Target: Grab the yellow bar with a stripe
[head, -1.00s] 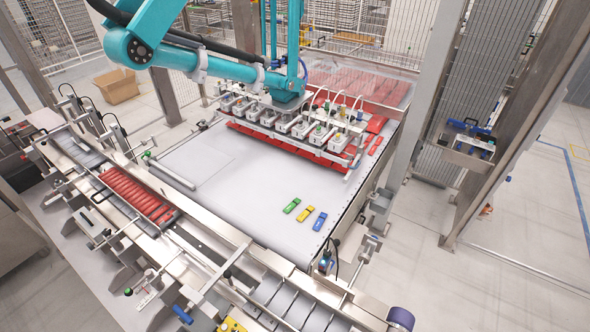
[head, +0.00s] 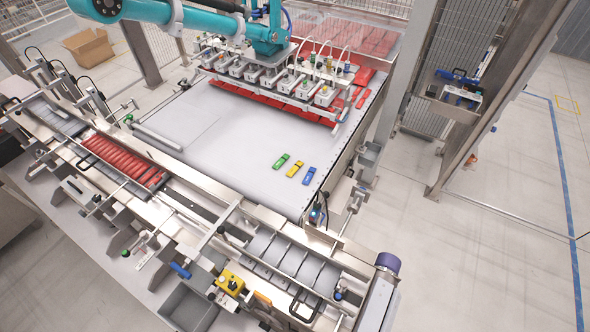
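A small yellow bar (head: 294,169) lies flat on the white conveyor belt (head: 215,150), near its right front corner. It has darker marks, but it is too small to make out a stripe clearly. A green bar (head: 282,161) lies just left of it and a blue bar (head: 310,175) just right of it, with small gaps between. Neither of my grippers shows in the head view.
A teal arm (head: 190,17) carries a row of white suction heads (head: 273,78) over red packs (head: 285,103) at the belt's back. A metal rail line with red packs (head: 122,160) and a yellow control box (head: 230,281) runs along the front. Open floor (head: 500,240) lies right.

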